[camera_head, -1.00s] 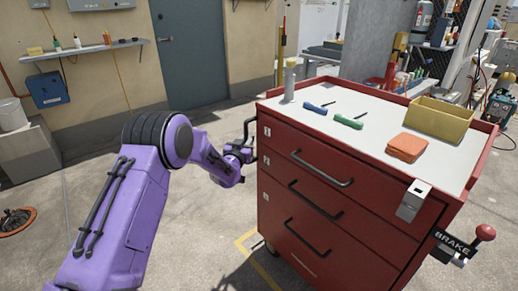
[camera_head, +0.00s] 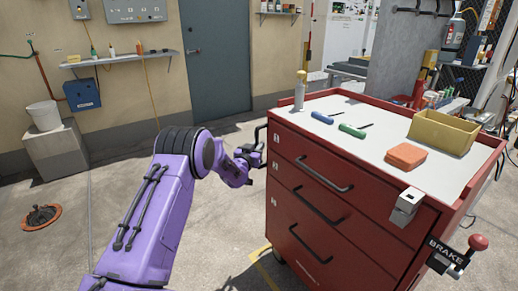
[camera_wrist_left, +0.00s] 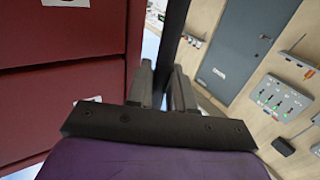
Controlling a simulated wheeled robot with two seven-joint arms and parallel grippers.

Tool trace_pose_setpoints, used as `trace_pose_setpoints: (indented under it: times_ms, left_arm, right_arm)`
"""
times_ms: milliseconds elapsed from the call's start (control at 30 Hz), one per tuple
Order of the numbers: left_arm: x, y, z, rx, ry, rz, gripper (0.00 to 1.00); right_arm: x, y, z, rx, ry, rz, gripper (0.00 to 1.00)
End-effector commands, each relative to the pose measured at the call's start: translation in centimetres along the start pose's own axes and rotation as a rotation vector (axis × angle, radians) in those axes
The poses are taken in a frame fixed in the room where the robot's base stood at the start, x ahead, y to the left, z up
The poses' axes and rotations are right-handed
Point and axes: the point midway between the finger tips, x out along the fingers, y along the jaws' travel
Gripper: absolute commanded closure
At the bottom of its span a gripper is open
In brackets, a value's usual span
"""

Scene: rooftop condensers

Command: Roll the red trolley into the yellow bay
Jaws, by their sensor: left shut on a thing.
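The red trolley (camera_head: 325,215) stands upright at the right in the head view, with several drawers and a pale top. Its red side fills the left of the left wrist view (camera_wrist_left: 60,105). My left gripper (camera_head: 256,155) is shut on the trolley's dark push handle (camera_head: 263,133) at its left edge. The handle bar also passes between my fingers in the left wrist view (camera_wrist_left: 171,45). A brake lever with a red knob (camera_head: 478,242) sticks out at the trolley's lower right. A yellow floor line (camera_head: 262,272) shows by the trolley's lower left; the rest of the bay is hidden.
On the trolley top are a yellow bin (camera_head: 440,132), an orange cloth (camera_head: 405,156), two screwdrivers and a bottle (camera_head: 299,92). A concrete block with a bucket (camera_head: 43,116) stands by the wall. Floor at left is mostly clear.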

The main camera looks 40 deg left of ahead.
Motion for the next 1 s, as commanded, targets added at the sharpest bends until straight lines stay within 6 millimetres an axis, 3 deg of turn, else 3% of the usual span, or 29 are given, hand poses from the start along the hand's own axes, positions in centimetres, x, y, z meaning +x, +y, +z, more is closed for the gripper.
trace_pose_setpoints:
  times_ms: [67,100,133,500,800,1000]
  left_arm:
    - [0.0,-0.1,0.1,0.001,-0.002,-0.002,1.00]
    - [0.0,-0.1,0.1,0.001,-0.002,-0.002,0.69]
    - [0.0,-0.1,0.1,0.001,-0.002,-0.002,0.63]
    - [-0.7,0.2,0.0,0.000,-0.002,0.002,0.63]
    - [-7.2,0.1,-0.1,0.000,-0.004,0.001,0.63]
    - [-10.2,0.1,0.0,0.000,-0.001,0.001,0.63]
  right_arm:
    - [0.0,0.0,0.0,0.000,0.000,0.000,1.00]
    - [0.0,0.0,0.0,0.000,0.000,0.000,1.00]
    - [0.0,0.0,0.0,0.000,0.000,0.000,1.00]
    - [-0.2,0.0,-0.1,0.000,0.000,0.000,1.00]
    - [-1.0,0.1,-0.4,0.000,0.000,0.000,1.00]
    - [-1.1,0.1,-0.5,0.000,0.000,0.000,1.00]
